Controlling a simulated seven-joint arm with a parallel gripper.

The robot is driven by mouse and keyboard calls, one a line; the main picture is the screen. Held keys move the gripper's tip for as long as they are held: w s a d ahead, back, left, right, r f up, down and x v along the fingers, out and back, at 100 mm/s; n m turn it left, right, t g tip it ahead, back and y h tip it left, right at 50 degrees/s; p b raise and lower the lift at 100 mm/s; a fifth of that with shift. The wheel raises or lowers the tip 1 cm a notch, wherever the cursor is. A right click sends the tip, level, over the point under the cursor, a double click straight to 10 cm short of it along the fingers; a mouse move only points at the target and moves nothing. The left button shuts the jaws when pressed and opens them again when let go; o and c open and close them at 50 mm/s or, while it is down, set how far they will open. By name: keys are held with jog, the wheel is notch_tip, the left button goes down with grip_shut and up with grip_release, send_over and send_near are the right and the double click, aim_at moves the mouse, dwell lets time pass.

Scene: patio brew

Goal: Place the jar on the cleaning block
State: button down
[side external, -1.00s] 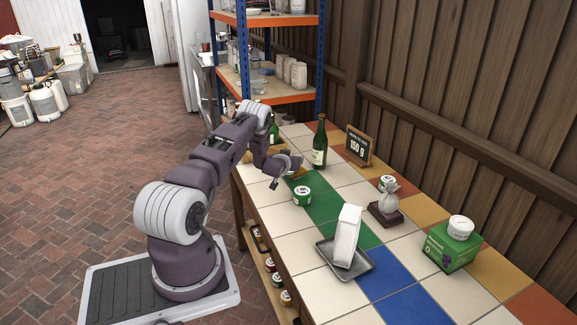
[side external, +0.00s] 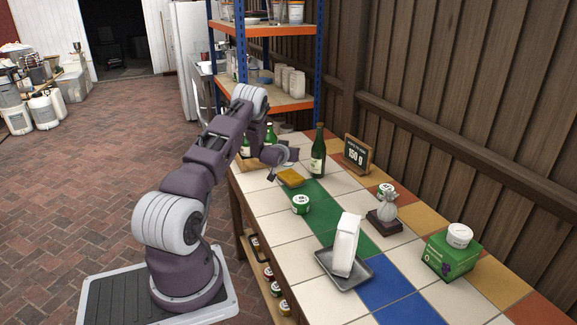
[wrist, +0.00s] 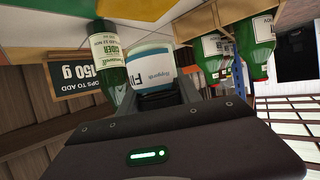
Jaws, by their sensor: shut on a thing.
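My gripper (wrist: 158,92) is shut on a white jar (wrist: 152,62) with a blue-teal label, seen between the fingers in the wrist view. That view is upside down. The cleaning block (side external: 290,178), a flat yellow block, lies on the table just right of and below my gripper. A yellow patch at the top edge of the wrist view seems to be the same block.
A wooden crate (wrist: 205,22) holds green bottles. A green-labelled tub (side external: 300,204) stands nearby. A grey tray (side external: 358,277) with a white packet and a green box (side external: 451,257) are farther right.

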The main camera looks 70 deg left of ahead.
aim_at(288, 177)
notch_tip(288, 177, down, 7)
jog(key=shift+r, duration=0.2)
dwell(0.3)
jog(key=shift+f, duration=0.1)
jog(key=c, duration=0.8)
grip_release()
jog(key=shift+c, duration=0.2)
